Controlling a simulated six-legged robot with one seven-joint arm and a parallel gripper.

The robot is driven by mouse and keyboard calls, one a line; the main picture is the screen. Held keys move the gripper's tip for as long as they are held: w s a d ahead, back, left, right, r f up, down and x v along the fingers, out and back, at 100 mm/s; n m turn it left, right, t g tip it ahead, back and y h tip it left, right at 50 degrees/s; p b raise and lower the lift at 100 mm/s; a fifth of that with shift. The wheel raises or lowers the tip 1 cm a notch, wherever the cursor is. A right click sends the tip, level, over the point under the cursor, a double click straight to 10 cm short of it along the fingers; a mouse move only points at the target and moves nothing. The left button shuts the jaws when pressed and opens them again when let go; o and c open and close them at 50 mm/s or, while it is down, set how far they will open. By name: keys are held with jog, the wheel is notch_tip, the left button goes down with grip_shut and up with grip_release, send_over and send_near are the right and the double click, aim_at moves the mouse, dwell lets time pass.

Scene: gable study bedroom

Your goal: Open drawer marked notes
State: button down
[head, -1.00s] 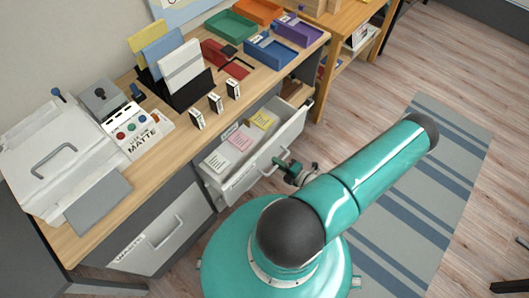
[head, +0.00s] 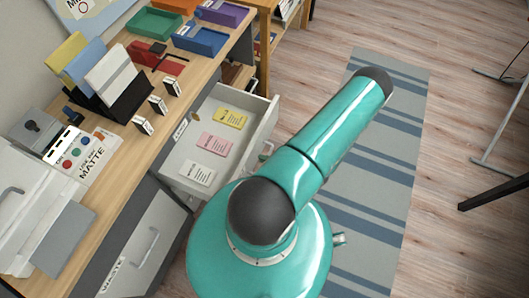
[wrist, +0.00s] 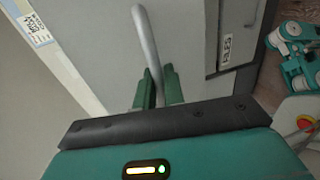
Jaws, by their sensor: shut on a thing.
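The drawer (head: 262,112) under the desk stands well open in the head view. White, pink and yellow note cards (head: 213,144) lie flat inside it. The grey bar handle (wrist: 147,45) runs down between the green fingers of my gripper (wrist: 160,85). My gripper is shut on this handle. In the head view my teal arm hides most of the gripper and the drawer's front.
A lower grey cabinet front (head: 150,240) with a handle is left of the drawer. A striped rug (head: 395,130) covers the floor at right.

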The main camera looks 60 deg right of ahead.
jog(key=c, duration=1.6)
grip_release()
jog(key=shift+o, duration=0.2)
jog(key=shift+s, duration=0.1)
jog(key=v, duration=1.3)
jog(key=shift+s, duration=0.35)
jog(key=shift+r, duration=0.1)
